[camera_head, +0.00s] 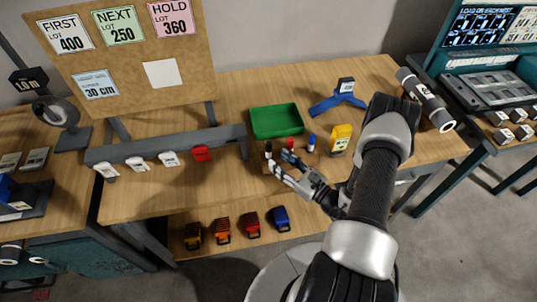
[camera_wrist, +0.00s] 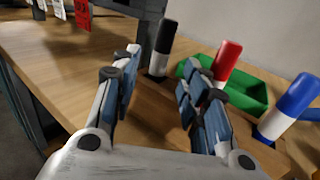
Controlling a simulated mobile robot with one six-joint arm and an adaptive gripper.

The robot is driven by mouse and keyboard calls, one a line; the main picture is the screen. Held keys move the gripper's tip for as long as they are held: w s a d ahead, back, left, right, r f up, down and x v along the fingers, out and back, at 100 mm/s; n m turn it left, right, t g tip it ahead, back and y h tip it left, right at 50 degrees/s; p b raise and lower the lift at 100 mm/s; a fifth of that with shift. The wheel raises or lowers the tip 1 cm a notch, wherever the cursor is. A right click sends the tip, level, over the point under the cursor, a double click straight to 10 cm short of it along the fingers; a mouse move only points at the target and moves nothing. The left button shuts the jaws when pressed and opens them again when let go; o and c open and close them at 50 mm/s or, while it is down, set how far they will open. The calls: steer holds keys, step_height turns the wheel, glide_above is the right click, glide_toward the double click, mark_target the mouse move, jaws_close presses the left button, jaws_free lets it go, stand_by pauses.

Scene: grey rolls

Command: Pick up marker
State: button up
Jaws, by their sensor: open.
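Three upright markers stand in a row on the wooden table. The black-capped marker (camera_wrist: 163,40) has a white lower body and is ahead of my gripper, between the fingertips in the wrist view. The red-capped marker (camera_wrist: 228,58) is right of it, partly hidden behind my right finger. The blue-capped marker (camera_wrist: 291,101) is farthest right. In the head view the black (camera_head: 268,148), red (camera_head: 290,143) and blue (camera_head: 311,141) markers show near the table's front middle. My gripper (camera_head: 277,163) is open and empty; it also shows in the wrist view (camera_wrist: 163,62).
A green tray (camera_head: 277,121) sits behind the markers. A grey rail (camera_head: 165,145) with tags is left.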

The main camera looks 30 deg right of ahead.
mark_target(269, 152)
steer(key=shift+b+x, duration=0.45)
steer(key=shift+x, duration=2.75)
steer(key=shift+c, duration=0.3)
jaws_close()
